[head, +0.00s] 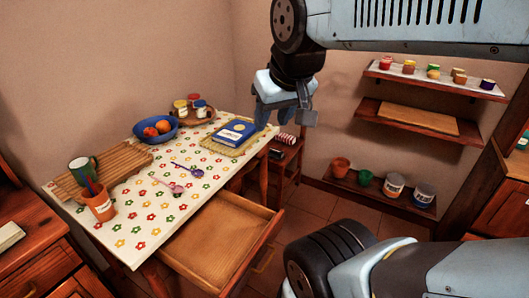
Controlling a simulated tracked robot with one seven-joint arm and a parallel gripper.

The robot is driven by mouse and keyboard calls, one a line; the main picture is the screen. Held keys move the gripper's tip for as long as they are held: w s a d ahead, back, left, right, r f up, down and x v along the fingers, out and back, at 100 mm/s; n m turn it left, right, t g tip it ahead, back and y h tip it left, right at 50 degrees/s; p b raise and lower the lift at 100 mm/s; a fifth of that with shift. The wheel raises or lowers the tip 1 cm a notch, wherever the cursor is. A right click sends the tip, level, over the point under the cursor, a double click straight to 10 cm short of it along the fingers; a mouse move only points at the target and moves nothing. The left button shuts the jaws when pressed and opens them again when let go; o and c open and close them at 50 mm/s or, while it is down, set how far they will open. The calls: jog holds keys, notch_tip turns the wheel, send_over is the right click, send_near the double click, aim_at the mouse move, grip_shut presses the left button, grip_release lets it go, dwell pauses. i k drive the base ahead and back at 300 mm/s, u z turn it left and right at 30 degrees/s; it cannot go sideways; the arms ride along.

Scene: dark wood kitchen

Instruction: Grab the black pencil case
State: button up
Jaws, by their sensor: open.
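A small dark object (276,154), perhaps the black pencil case, lies on the wooden stool (292,160) beyond the table's right end. It is too small to make out clearly. My gripper (285,114) hangs at upper centre, pointing down with its fingers apart and nothing seen between them. In the picture it is above the stool, apart from the dark object; its exact height and depth over it cannot be told.
A red-and-white striped item (286,139) is also on the stool. The flowered table (130,222) holds a blue book (236,132), a fruit bowl (156,127), spoons and a cup of pencils (101,206). Its drawer (215,245) is pulled out. Shelves (418,118) line the right wall.

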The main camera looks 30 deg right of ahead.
aim_at(277, 153)
jog(key=k, duration=1.1)
jog(key=z, duration=0.3)
jog(key=i, duration=0.7)
jog(key=z, duration=0.95)
jog(key=i, duration=2)
jog(key=u, duration=0.15)
